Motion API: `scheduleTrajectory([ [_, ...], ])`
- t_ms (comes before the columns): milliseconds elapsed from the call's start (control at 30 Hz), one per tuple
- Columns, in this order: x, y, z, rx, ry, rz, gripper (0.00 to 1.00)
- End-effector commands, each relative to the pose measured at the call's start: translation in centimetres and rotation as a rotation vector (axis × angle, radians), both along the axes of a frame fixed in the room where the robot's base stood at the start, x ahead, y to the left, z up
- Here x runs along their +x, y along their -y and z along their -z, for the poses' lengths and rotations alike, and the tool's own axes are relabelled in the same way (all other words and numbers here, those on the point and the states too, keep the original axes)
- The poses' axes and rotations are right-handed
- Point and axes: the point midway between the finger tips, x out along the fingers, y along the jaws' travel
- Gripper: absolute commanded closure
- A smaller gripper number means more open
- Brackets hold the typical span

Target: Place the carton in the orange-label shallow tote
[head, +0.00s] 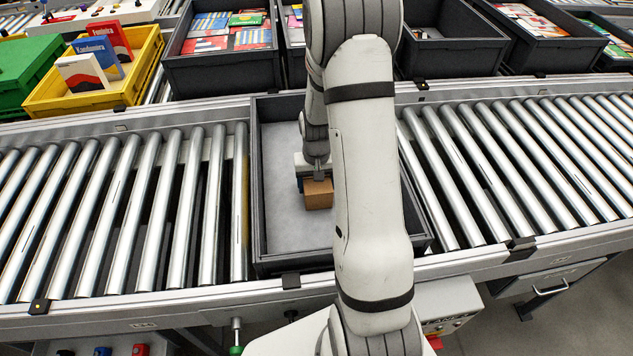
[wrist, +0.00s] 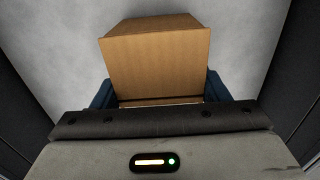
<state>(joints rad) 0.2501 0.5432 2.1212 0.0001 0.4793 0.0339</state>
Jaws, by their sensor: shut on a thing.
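The carton (head: 318,194) is a small brown box. My gripper (head: 316,181) is shut on it, inside or just above a dark grey shallow tote (head: 257,190) with a light grey floor. My arm hides much of the tote's right part. No orange label is visible on this tote. In the wrist view the carton (wrist: 155,62) sits between the blue fingers of my gripper (wrist: 158,92), with the light floor behind it. I cannot tell whether the carton touches the floor.
The tote stands on a roller conveyor (head: 120,210) with bare rollers on both sides. Behind are a yellow tote (head: 140,85) with boxes, a green tote (head: 25,75) and several dark totes (head: 222,72). A drawer handle (head: 541,298) is at the front right.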

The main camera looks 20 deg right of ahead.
Motion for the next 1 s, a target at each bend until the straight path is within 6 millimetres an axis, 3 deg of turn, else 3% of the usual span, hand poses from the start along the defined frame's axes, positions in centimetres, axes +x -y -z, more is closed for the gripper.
scheduleTrajectory([
  [333,0.1,0.0,0.5,-0.001,0.003,-0.001,0.59],
  [367,0.1,0.0,0.3,-0.001,0.003,-0.001,0.30],
  [600,0.1,-0.1,0.3,-0.001,0.002,-0.002,0.10],
  [867,0.1,-0.1,0.1,-0.001,0.002,-0.002,0.10],
  [1000,0.2,-0.1,-1.1,-0.002,0.006,-0.003,0.10],
])
